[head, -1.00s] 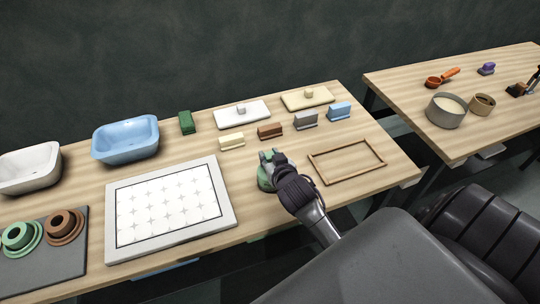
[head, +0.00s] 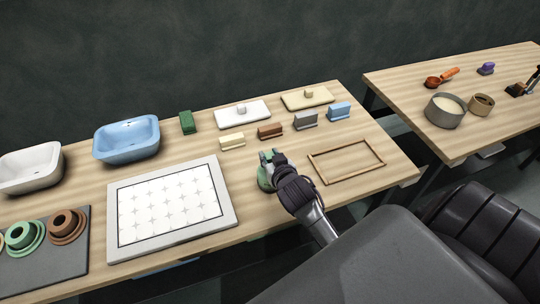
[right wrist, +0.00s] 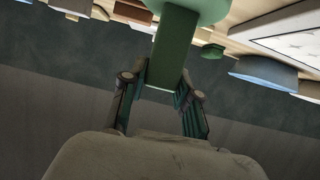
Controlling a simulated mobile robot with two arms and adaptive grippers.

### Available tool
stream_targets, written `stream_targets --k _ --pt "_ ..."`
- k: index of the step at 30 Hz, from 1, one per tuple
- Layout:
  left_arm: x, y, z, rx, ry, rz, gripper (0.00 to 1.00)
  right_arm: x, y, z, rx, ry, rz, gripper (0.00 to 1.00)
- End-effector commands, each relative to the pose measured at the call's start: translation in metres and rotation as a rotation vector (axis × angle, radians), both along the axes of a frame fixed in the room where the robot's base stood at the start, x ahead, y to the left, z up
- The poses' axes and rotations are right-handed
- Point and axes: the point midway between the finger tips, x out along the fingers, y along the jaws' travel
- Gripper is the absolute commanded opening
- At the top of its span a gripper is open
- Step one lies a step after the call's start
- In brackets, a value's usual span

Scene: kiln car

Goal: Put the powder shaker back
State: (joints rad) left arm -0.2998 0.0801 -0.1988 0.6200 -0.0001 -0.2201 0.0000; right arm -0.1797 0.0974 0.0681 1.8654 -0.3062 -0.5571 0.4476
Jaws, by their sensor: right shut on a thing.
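The powder shaker, as I take it, is a green thing with a narrow dark green body and a wider pale green round part (head: 264,181). My right gripper (head: 271,159) is shut on it over the wooden table, between the framed white panel and the thin wooden frame. In the right wrist view my fingers (right wrist: 163,88) close on either side of the dark green body (right wrist: 175,48). The gripper hides part of it in the head view. I cannot tell whether it touches the table. My left gripper is not in view.
The thin wooden frame (head: 312,167) lies empty at right. The grey-framed panel (head: 229,219) lies at left. Several small blocks and two lidded dishes stand behind, with a blue basin (head: 127,154) further left. A second table (head: 408,84) holds a grey bowl (head: 430,116).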

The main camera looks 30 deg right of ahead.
Motion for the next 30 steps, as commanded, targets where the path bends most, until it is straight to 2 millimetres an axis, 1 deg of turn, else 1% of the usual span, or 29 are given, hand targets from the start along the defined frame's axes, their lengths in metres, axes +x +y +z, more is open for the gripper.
stream_targets --k 10,30 --pt "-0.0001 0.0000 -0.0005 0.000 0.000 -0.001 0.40 0.0007 -0.0002 0.0011 -0.001 -0.004 0.000 0.00" --pt "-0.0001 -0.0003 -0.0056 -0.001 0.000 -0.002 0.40 0.0006 -0.0002 -0.0070 -0.001 -0.004 0.000 0.00"
